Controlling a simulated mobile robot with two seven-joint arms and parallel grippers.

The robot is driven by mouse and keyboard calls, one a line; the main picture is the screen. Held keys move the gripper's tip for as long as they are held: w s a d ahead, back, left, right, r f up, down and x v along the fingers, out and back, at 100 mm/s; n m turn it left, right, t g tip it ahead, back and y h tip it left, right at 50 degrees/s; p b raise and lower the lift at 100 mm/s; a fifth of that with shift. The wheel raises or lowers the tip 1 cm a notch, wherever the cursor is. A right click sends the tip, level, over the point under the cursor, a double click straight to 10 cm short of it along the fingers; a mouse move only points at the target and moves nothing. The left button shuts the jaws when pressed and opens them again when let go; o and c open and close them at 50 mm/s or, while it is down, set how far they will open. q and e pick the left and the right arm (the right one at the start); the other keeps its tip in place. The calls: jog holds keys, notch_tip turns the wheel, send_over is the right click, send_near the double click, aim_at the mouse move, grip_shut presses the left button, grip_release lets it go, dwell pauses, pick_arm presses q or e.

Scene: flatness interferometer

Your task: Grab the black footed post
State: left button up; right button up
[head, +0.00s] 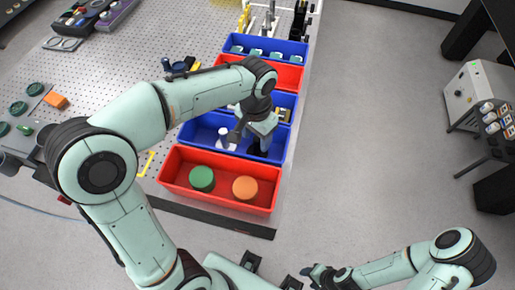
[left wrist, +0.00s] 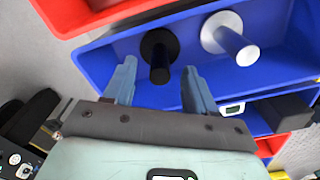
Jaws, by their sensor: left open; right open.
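The black footed post (left wrist: 161,62) stands in a blue bin (left wrist: 110,50), its round foot and shaft visible in the left wrist view. My left gripper (left wrist: 158,75) is open, with its two fingers on either side of the post's line and no visible grip on it. In the head view my left gripper (head: 262,143) reaches down into the blue bin (head: 200,133) and largely hides the black post. My right gripper (head: 316,273) is open and empty, low over the floor, away from the bins.
A white footed post (left wrist: 229,42) stands beside the black one in the same bin; it also shows in the head view (head: 224,140). A red bin (head: 220,197) in front holds a green disc (head: 202,178) and an orange disc (head: 245,188). More bins stand behind.

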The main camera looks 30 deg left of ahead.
aim_at(258, 146)
pick_arm(q)
jog(key=f, duration=0.6)
jog(key=shift+w, duration=0.25)
grip_shut()
